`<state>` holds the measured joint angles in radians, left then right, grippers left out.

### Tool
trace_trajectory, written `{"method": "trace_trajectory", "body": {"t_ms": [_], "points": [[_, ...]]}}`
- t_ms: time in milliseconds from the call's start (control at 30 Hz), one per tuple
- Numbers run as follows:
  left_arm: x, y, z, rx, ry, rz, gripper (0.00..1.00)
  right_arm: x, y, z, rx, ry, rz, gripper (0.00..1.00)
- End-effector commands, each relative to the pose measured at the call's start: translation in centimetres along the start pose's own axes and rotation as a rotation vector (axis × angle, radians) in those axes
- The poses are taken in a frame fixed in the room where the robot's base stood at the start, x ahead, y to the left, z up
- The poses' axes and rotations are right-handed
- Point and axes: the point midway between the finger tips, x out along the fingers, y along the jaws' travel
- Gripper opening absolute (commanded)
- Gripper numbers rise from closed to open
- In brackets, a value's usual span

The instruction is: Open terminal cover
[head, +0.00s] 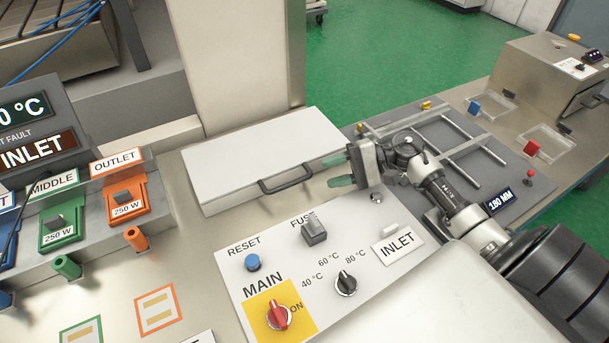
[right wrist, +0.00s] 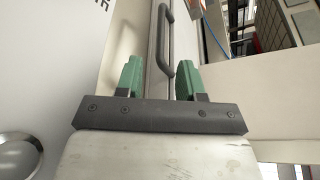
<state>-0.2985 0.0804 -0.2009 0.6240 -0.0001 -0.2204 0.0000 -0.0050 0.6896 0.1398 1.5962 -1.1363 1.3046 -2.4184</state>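The terminal cover (head: 255,150) is a white flat-topped box lid with a dark bar handle (head: 287,181) on its front edge. It lies closed. My right gripper (head: 336,171) has green fingertips. It is open and empty, to the right of the handle and apart from it. In the right wrist view, the handle (right wrist: 168,42) lies ahead of the spread fingers (right wrist: 160,72), roughly in line with the gap between them. What is under the cover is hidden. My left gripper is not in view.
A control panel (head: 372,253) with a red MAIN knob (head: 278,315), a blue reset button (head: 253,262) and a fuse holder (head: 314,233) lies in front of the cover. Orange (head: 125,190) and green (head: 58,222) modules stand at left. A white column (head: 235,60) rises behind the cover.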

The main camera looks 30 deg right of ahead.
Motion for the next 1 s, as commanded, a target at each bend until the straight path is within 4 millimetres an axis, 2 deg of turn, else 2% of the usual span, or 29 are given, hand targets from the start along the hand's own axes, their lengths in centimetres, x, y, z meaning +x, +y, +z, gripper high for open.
{"method": "trace_trajectory", "body": {"t_ms": [33, 300, 500, 767, 1000], "points": [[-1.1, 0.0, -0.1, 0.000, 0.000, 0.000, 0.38, 1.1, -0.6, 0.4, 0.000, -0.005, -0.003, 0.38], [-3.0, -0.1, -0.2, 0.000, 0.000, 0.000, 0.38, 5.5, -0.3, 0.2, 0.002, -0.003, -0.003, 0.38], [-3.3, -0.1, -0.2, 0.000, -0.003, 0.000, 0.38, 6.8, -0.1, 0.1, 0.000, -0.002, 0.000, 0.38], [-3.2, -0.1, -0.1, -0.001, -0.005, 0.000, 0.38, 6.8, 0.0, 0.0, 0.000, -0.001, 0.000, 0.38], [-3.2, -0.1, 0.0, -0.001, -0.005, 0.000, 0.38, 6.8, 0.0, 0.0, 0.001, -0.001, 0.001, 0.01]]}}
